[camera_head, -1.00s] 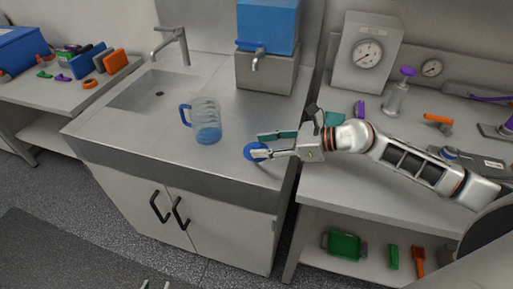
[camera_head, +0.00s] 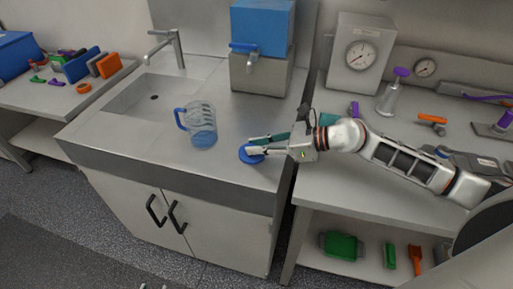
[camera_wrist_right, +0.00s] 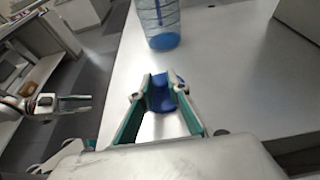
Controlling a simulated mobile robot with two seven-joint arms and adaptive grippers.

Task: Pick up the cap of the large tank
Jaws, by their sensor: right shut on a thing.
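A round blue cap (camera_head: 251,155) is at the right front part of the steel counter. My right gripper (camera_head: 256,147) is shut on it. In the right wrist view the blue cap (camera_wrist_right: 161,97) sits between the two fingertips of that gripper (camera_wrist_right: 163,84). A clear, blue-tinted tank with a blue handle (camera_head: 202,126) stands upright on the counter, left of the cap and apart from it. Its lower part also shows in the right wrist view (camera_wrist_right: 162,28). My left gripper (camera_wrist_right: 76,103) is open and empty off the counter's front; only its tips show in the head view (camera_head: 154,286).
The sink (camera_head: 150,97) and tap (camera_head: 166,45) are at the left. A blue container with a spigot (camera_head: 262,25) stands on a block at the back. A gauge box (camera_head: 359,55) and a purple-topped bottle (camera_head: 392,93) stand on the right bench. The counter's front is clear.

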